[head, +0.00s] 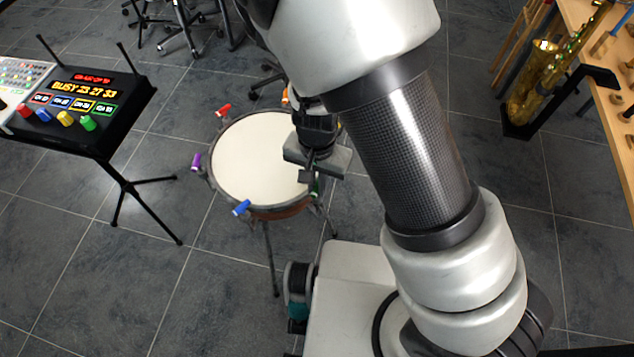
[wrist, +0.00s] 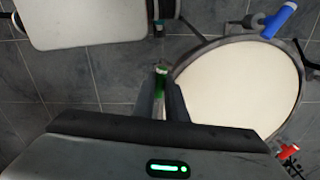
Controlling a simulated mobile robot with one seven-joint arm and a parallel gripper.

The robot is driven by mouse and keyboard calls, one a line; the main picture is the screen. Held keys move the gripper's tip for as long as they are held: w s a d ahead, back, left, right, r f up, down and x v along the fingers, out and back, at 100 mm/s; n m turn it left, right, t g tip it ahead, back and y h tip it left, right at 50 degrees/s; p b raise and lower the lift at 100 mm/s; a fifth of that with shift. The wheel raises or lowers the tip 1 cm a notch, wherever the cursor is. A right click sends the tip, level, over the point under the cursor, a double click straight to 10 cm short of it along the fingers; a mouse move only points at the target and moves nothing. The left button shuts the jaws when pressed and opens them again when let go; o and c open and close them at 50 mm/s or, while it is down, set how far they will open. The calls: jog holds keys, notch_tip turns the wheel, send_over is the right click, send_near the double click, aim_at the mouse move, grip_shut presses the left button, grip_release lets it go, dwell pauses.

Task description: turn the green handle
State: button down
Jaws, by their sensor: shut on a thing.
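A round drum (head: 258,160) with a pale head stands on a stand, with coloured handles around its rim. The green handle (head: 315,187) is at the drum's near right side, mostly hidden behind my gripper (head: 309,177) in the head view. In the wrist view the green handle (wrist: 160,82) shows between the fingers of my gripper (wrist: 167,92), beside the drum's rim (wrist: 184,62). My gripper is shut on it. The handle's lower part and its exact angle are hidden by the fingers.
Blue (head: 241,207), purple (head: 196,161) and red (head: 223,110) handles sit elsewhere around the drum rim. A black console (head: 110,130) on a stand is at left. A wooden bench (head: 610,110) with a saxophone (head: 535,85) beside it is at right.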

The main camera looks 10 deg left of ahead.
aim_at(317, 186)
dwell(0.6)
jog(key=c, duration=1.9)
grip_release()
notch_tip(317, 186, up, 17)
jog(key=p, duration=0.6)
jog(key=shift+r, duration=0.2)
